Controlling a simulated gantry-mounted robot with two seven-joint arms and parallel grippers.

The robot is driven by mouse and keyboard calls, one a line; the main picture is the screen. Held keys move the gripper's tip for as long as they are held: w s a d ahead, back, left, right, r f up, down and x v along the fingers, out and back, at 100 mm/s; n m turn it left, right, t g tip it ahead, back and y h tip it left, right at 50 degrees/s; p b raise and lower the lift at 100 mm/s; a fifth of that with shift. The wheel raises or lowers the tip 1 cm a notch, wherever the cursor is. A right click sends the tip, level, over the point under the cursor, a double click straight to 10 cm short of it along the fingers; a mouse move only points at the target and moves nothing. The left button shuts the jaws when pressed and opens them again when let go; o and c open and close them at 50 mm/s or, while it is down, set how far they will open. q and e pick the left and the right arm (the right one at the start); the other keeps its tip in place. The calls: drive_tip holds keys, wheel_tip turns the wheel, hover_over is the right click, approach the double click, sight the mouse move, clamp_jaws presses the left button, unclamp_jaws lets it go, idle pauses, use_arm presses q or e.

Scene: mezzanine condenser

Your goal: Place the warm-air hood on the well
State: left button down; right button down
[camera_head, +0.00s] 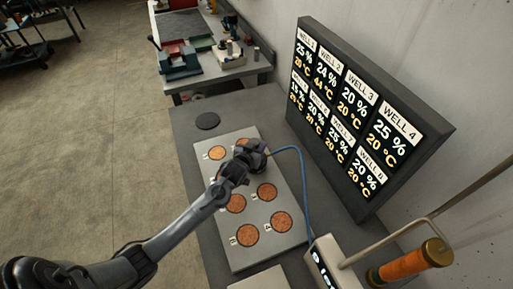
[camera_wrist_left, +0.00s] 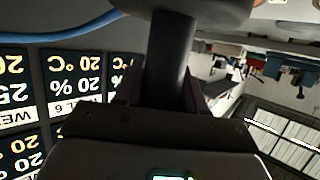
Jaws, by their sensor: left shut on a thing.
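The warm-air hood (camera_head: 259,158) is a dark piece with a blue hose (camera_head: 300,165) running from it. My left gripper (camera_head: 245,160) is shut on it, over the far half of the grey well plate (camera_head: 222,232). In the left wrist view the hood's dark cylindrical stem (camera_wrist_left: 170,50) stands between the fingers. The plate holds orange-brown round wells in two columns, such as a far one (camera_head: 217,153) and a near one (camera_head: 281,222). The gripper and hood hide part of the second row. I cannot tell whether the hood touches the plate. My right gripper is out of view.
A display (camera_head: 350,110) with well percentages and temperatures stands right of the plate. A pale unit (camera_head: 340,268) with a screen is at the front right, beside an orange handle (camera_head: 410,262) on a rod. A dark disc (camera_head: 207,121) lies behind the plate.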

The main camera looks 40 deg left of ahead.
use_arm(q)
drive_tip(key=shift+f, duration=0.45)
drive_tip(key=shift+f, duration=0.15)
drive_tip(key=c, duration=0.6)
unclamp_jaws()
drive_tip(key=shift+c, duration=0.2)
